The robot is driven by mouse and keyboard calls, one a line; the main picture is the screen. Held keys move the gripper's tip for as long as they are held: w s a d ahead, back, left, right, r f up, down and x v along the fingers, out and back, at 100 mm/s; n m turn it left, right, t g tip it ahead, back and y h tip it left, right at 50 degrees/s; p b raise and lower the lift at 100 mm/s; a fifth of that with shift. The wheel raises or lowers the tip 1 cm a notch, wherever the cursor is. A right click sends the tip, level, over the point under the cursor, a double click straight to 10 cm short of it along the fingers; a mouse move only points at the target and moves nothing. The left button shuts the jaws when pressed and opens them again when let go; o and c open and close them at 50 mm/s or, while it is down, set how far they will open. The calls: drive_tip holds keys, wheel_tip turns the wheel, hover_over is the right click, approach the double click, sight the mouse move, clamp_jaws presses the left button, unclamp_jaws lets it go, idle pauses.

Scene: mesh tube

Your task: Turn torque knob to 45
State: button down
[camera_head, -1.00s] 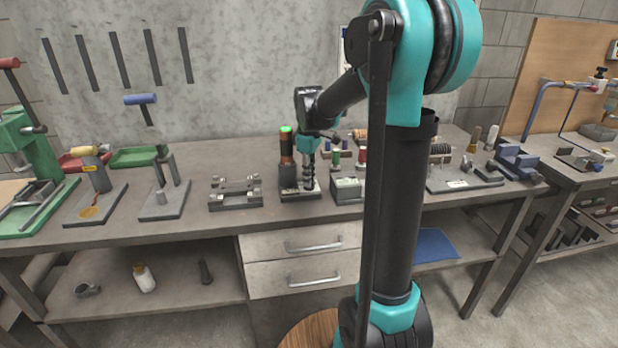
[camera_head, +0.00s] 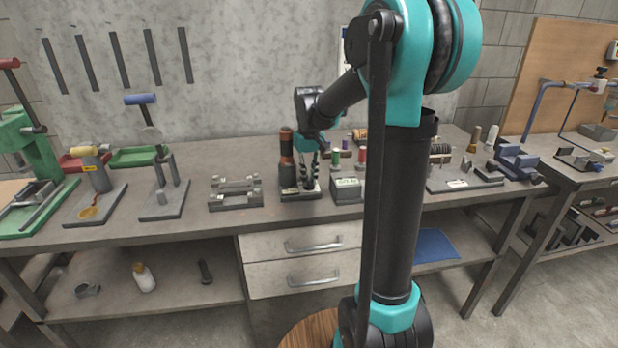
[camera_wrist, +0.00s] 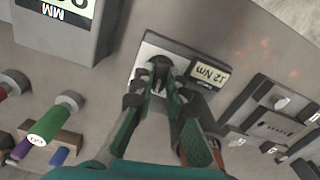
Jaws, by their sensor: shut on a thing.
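The torque tester's light base (camera_head: 300,194) sits on the bench, with a dark upright cylinder with an orange band (camera_head: 286,160) at its left. In the wrist view its black knob (camera_wrist: 159,66) stands on the pale plate, beside a label or display (camera_wrist: 210,74) that seems to read 12 Nm. My gripper (camera_wrist: 160,88) points down with its fingertips shut around the knob. In the head view my gripper (camera_head: 310,184) is over the base. The fingers hide much of the knob, and I cannot read its angle.
A grey box with a display (camera_head: 347,191) stands close on the right of the tester. A grey clamp fixture (camera_head: 236,194) is at its left. Coloured spools (camera_wrist: 48,124) stand nearby. The bench front (camera_head: 225,220) is clear.

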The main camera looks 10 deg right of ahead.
sight(309, 181)
drive_tip(key=m, duration=1.3)
drive_tip(key=shift+m, duration=0.4)
idle(0.4)
drive_tip(key=c, duration=1.5)
unclamp_jaws()
drive_tip(key=shift+c, duration=0.2)
drive_tip(key=shift+r, duration=0.1)
wheel_tip(309, 181, up, 12)
